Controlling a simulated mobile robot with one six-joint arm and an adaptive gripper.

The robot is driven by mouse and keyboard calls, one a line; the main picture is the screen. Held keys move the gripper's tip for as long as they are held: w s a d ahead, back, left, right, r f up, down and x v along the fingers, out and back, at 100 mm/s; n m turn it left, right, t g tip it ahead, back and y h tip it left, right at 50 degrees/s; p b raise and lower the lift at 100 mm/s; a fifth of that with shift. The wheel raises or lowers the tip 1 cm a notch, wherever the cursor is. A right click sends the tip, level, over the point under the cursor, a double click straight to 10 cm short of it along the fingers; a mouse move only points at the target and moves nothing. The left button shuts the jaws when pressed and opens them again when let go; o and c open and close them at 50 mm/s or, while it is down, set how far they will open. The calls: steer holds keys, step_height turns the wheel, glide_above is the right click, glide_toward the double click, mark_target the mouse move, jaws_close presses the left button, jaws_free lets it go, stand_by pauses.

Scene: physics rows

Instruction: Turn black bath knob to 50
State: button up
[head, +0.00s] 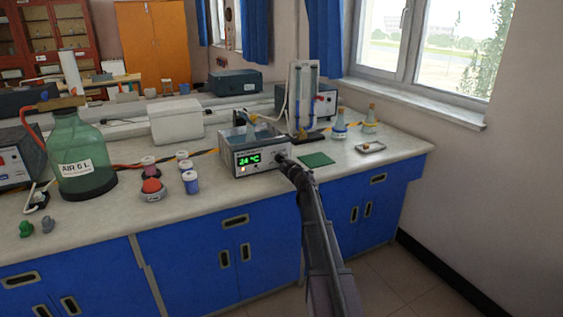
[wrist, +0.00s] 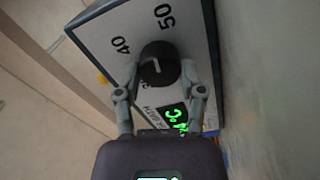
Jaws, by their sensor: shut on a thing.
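The water bath (head: 251,153) is a grey box on the bench with a green display (head: 249,159) reading 24 °C. Its front panel (wrist: 115,28) fills much of the wrist view, with the marks 40 and 50 printed beside the knob. The black knob (wrist: 158,62) sits on this panel and carries a pale line. My gripper (wrist: 160,78) is shut on the knob, with one finger on each side of it. In the head view my gripper (head: 281,158) is at the right of the panel and hides the knob.
A green mat (head: 317,160) and a small tray (head: 370,148) lie to the right on the bench. Small jars with blue and pink parts stand left of the bath, and a large green bottle (head: 80,150) is farther left. Blue cabinets (head: 215,260) are below the bench top.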

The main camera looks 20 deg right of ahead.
steer(key=shift+w, duration=0.15)
steer(key=o, duration=1.1)
steer(key=shift+o, duration=0.2)
steer(key=shift+s, duration=0.25)
steer(key=s, duration=1.1)
steer(key=shift+s+d, duration=0.2)
steer(key=shift+s, duration=0.15)
